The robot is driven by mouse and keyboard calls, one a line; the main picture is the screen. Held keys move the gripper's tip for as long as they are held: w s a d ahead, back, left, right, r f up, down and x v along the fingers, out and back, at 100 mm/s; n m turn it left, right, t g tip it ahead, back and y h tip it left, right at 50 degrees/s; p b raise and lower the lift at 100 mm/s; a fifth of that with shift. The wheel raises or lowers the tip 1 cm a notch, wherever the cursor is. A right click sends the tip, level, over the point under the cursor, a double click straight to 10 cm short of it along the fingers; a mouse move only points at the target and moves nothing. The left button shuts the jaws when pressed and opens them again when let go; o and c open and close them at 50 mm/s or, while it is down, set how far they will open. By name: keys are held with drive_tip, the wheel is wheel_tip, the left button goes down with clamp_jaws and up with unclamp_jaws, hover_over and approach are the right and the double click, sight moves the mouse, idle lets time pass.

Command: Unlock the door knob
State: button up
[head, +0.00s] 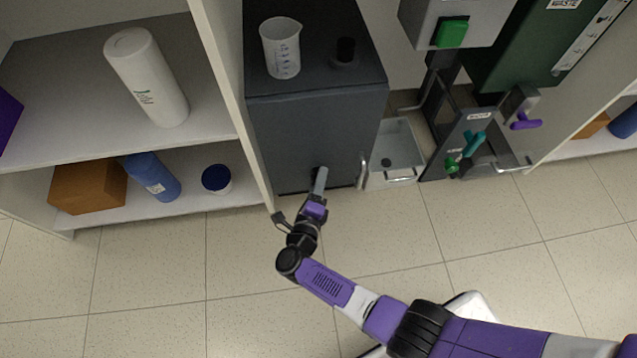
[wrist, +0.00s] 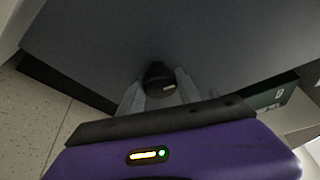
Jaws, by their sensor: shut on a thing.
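The door is the dark grey front of a cabinet (head: 310,125) in the middle of the head view. A small black door knob (wrist: 158,78) stands out from it in the wrist view, with a pale mark on its face. My gripper (wrist: 158,92) is shut on the knob, one finger on each side of it. In the head view my gripper (head: 320,180) reaches the lower part of the door, and its fingers mostly hide the knob. A metal handle (head: 362,171) stands upright at the door's lower right edge.
A beaker (head: 281,48) and a black knob-like part (head: 345,50) are on the cabinet top. A white shelf divider (head: 232,105) stands close at the left. A clear tray (head: 400,150) and a panel with coloured levers (head: 465,150) are at the right. The floor in front is open.

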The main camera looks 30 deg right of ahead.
drive_tip(key=shift+f+n+h+b, duration=0.1)
drive_tip(key=shift+n+h+b, duration=0.2)
drive_tip(key=shift+n+b, duration=0.25)
drive_tip(key=o, duration=1.4)
drive_tip(key=shift+c, duration=0.2)
drive_tip(key=p+v, duration=0.1)
drive_tip(key=v, duration=0.6)
drive_tip(key=shift+s+a+p, duration=0.25)
drive_tip(key=shift+s+p, duration=0.1)
drive_tip(key=shift+p, duration=0.05)
drive_tip(key=shift+n, duration=0.25)
